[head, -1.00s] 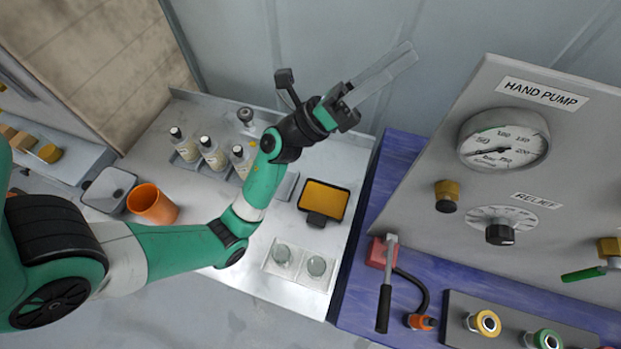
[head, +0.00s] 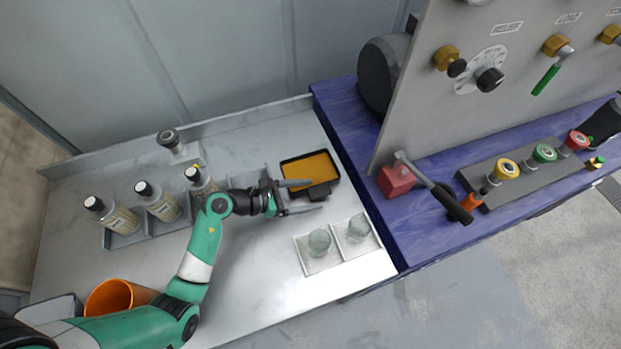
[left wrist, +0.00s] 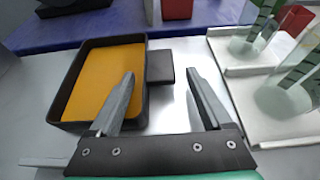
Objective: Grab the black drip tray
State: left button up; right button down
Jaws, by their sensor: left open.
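The black drip tray (head: 285,168) lies on the metal table near its right end. It has an orange-yellow inside and a black tab handle (head: 319,192) on its near side. In the left wrist view the tray's rim (left wrist: 66,92) is at the left and its handle (left wrist: 160,67) is ahead. My left gripper (head: 315,195) is open and empty. In the head view its fingers lie on either side of the handle. In the left wrist view the handle is beyond the fingertips, between their lines, and I see no contact. My right gripper is not in view.
White trays with glass cups (head: 319,243) stand close in front of the drip tray. Bottles in a grey rack (head: 149,231) and an orange cup (head: 112,296) are to the left. A blue bench (head: 357,147) with a red-based lever borders the right.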

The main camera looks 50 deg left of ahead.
pick_arm(q)
jog(key=shift+x, duration=0.95)
jog(key=shift+s, duration=0.1)
grip_shut()
